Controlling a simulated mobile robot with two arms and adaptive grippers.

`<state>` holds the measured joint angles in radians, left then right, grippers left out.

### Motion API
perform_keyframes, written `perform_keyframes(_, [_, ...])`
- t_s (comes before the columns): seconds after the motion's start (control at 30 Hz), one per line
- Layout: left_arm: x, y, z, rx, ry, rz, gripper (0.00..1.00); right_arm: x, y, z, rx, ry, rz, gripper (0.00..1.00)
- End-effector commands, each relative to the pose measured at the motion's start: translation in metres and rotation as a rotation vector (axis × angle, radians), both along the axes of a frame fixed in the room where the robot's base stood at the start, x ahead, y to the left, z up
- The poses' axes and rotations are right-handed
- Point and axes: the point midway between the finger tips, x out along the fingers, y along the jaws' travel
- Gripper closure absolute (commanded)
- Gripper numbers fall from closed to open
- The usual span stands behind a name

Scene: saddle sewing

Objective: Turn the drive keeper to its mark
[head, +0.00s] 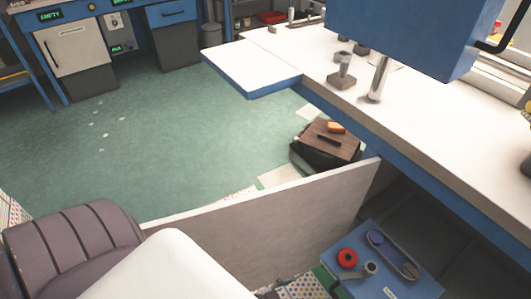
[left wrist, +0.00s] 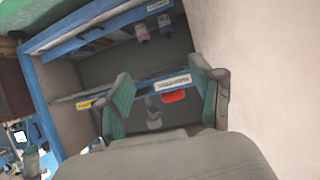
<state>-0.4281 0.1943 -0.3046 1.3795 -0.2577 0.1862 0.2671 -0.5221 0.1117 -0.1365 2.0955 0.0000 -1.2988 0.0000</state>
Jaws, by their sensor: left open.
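I cannot tell for sure which part is the drive keeper, and no mark on it is readable. In the head view, a blue unit (head: 400,268) low under the bench carries a red round knob (head: 347,258) and a grey cylindrical part (head: 369,270). In the left wrist view, my left gripper (left wrist: 162,92) is open and empty, with green-padded fingers apart. Between and beyond them are a red part (left wrist: 174,97) and a grey part (left wrist: 153,113), near a blue rail with a white label (left wrist: 172,83). My right gripper is in neither view.
A dark box with a brown top (head: 325,141) sits on the floor. The green floor (head: 150,150) at left is mostly clear.

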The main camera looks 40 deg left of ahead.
Motion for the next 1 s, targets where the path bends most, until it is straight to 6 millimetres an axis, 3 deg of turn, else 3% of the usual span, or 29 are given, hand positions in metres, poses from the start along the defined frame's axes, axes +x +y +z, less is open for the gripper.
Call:
perform_keyframes(0.1, [-0.012,0.011,-0.011,0.035,0.076,0.025,0.34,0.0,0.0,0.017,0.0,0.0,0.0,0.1])
perform_keyframes(0.4, [-0.042,0.034,-0.041,0.101,0.228,0.07,0.34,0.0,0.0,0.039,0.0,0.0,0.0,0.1])
perform_keyframes(0.9, [-0.054,0.04,-0.053,0.122,0.281,0.083,0.34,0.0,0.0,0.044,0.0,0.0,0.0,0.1])
perform_keyframes(1.0, [-0.054,0.04,-0.053,0.122,0.28,0.083,0.49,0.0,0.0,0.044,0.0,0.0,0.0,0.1])
